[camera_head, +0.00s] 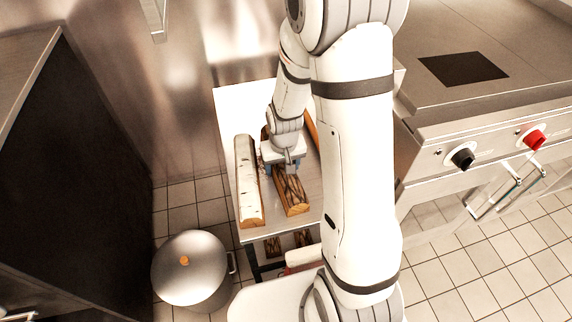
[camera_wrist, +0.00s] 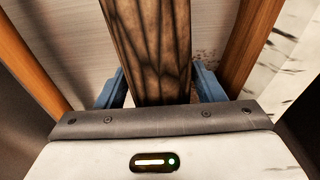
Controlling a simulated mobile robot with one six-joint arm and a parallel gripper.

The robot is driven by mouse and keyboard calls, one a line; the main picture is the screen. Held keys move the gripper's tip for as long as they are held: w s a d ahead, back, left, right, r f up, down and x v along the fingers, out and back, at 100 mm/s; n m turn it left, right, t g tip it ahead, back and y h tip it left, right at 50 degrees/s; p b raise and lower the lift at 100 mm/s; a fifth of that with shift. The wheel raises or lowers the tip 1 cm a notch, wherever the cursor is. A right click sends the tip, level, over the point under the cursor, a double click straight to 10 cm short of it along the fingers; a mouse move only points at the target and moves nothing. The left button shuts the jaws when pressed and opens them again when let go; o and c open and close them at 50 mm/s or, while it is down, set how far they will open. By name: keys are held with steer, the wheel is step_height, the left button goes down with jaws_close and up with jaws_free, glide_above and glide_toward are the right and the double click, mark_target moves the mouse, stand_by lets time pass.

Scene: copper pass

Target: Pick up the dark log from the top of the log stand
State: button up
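The dark log (camera_head: 293,193), with charred brown bark and a pale cut end, lies in the middle of the log stand's top (camera_head: 236,190). My gripper (camera_head: 283,167) is down over its far part. In the wrist view my gripper (camera_wrist: 161,88) has its two blue fingers on either side of the dark log (camera_wrist: 150,45). Thin gaps seem to show between the fingers and the log, so it looks open around it. The log appears to rest on the stand; its far end is hidden by my arm.
A white birch log (camera_head: 246,180) lies close on the left and an orange-brown log (camera_head: 312,130) on the right. More dark logs (camera_head: 272,246) are on a lower level. A steel pot (camera_head: 190,270) stands front left. A stove (camera_head: 480,150) is at right, a steel wall behind.

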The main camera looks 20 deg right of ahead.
steer(key=c, duration=1.1)
